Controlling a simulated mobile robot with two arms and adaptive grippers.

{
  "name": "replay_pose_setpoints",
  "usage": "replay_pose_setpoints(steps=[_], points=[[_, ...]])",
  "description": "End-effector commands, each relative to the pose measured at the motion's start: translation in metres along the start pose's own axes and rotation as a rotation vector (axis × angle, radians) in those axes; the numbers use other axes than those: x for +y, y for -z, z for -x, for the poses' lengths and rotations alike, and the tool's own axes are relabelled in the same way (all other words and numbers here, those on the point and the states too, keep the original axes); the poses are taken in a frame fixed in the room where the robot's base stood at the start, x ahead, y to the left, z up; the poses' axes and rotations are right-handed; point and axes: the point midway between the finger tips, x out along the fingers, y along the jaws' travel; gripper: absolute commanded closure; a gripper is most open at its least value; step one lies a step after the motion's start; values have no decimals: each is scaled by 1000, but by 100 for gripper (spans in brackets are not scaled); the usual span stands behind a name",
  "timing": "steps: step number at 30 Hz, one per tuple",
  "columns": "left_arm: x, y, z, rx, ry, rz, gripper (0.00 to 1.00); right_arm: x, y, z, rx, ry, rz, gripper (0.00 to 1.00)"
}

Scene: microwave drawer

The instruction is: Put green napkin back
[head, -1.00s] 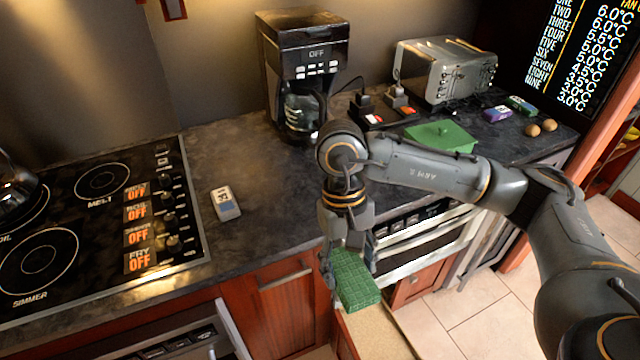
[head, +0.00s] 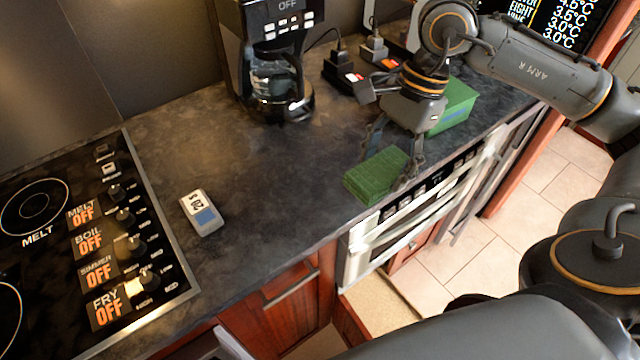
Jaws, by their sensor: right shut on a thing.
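The green napkin (head: 374,177), a folded, textured green block, shows in the head view near the counter's front edge, above the microwave drawer front. My right gripper (head: 392,168) points down with its fingers on either side of the napkin and is shut on it. I cannot tell whether the napkin touches the counter. A plain green box (head: 456,104) stands on the counter just behind and to the right of my right gripper, partly hidden by it. My left gripper is not in view.
A coffee maker (head: 272,62) stands at the back. A small grey and blue device (head: 202,213) lies beside the cooktop (head: 75,240). Power sockets with plugs (head: 350,68) sit behind my right gripper. An open drawer (head: 375,305) is below the counter. The middle counter is clear.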

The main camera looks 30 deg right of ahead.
Motion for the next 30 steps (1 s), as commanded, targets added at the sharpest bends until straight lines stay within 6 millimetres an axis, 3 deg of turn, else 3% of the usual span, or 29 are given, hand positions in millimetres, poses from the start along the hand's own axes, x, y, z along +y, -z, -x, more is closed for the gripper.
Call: replay_pose_setpoints(steps=[5,12,16,26,30], points=[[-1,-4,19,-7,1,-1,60,-32,-6,-10,-8,-1,-14,65],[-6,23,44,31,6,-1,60,-90,-11,-40,-5,-2,-12,65],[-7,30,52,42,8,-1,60,-108,-6,-68,-3,-4,-15,65],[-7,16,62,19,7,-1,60,-133,-2,-101,-1,0,-13,65],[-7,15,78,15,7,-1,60,-132,3,-118,0,-4,-14,65]])
